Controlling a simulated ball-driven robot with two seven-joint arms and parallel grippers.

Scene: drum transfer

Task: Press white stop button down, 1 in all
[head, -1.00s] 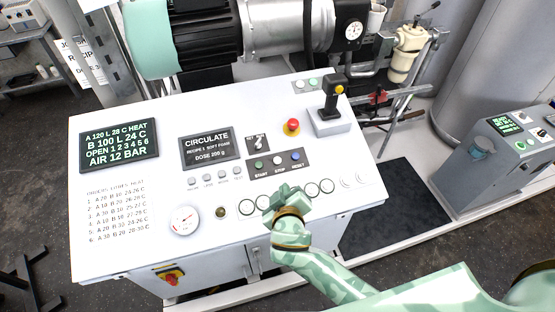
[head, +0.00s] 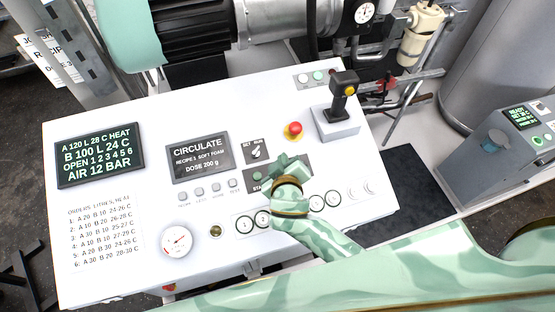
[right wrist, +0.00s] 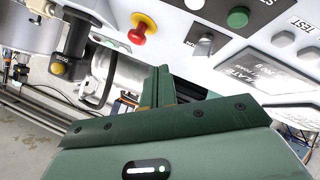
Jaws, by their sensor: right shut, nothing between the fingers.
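The white stop button (right wrist: 194,4) shows at the top edge of the right wrist view, beside the green start button (right wrist: 238,17). In the head view the stop button is hidden behind my right gripper (head: 284,163). That gripper is shut and empty, over the dark start/stop/reset strip (head: 255,183) of the white control panel (head: 110,225). Its closed fingers also show in the right wrist view (right wrist: 158,72). I cannot tell whether the fingertips touch the panel. My left gripper is not in view.
A red mushroom button (head: 294,129) and a joystick box (head: 337,124) stand just behind the strip. A row of small grey buttons (head: 216,188) and a display (head: 200,156) lie to the left. A gauge (head: 176,241) sits at the front.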

